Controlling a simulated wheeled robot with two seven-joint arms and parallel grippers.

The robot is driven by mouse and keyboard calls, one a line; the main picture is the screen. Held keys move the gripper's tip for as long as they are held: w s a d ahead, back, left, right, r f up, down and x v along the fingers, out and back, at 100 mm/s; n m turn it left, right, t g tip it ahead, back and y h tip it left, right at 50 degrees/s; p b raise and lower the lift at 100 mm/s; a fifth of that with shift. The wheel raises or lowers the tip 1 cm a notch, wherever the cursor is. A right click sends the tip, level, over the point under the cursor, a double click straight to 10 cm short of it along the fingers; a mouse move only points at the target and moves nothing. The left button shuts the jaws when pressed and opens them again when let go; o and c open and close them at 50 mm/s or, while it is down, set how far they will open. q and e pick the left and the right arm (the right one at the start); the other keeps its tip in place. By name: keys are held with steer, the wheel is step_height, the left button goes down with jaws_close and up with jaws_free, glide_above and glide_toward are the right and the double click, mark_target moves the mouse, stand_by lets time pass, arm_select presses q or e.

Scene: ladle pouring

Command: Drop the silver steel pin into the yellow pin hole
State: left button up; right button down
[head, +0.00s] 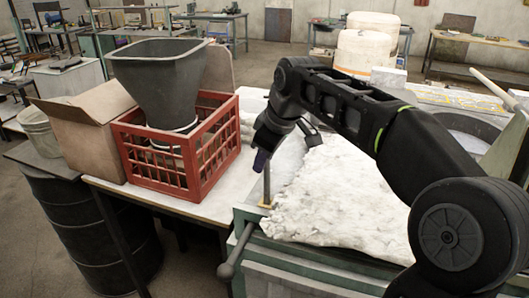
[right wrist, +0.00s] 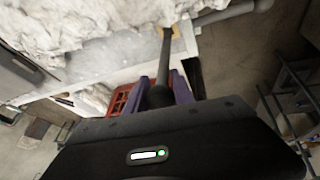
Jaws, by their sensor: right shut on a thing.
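The steel pin (head: 267,183) is a thin, upright rod that looks dark grey-brown here. Its lower end meets the small yellow pin hole piece (head: 265,205) at the bench corner; I cannot tell whether the tip is inside the hole or just above it. My right gripper (head: 261,160) is shut on the upper part of the pin, with purple fingertips on either side. In the right wrist view the pin (right wrist: 165,60) runs from between the fingers (right wrist: 163,90) towards the yellow piece (right wrist: 174,32). My left gripper is not in view.
A red crate (head: 190,165) holding a dark funnel (head: 160,80) stands left of the gripper. A crumpled white cloth-like sheet (head: 335,190) covers the bench to the right. A bar handle with a ball end (head: 226,270) sticks out at the bench's front left. An open cardboard box (head: 85,135) stands farther left.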

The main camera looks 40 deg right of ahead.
mark_target(265, 179)
steer(key=shift+f+b, duration=2.4)
steer(key=shift+f, duration=0.8)
steer(key=c, duration=1)
jaws_free()
steer(key=v, duration=0.7)
steer(key=shift+s+r+b, duration=0.15)
steer(key=shift+r+b, duration=0.25)
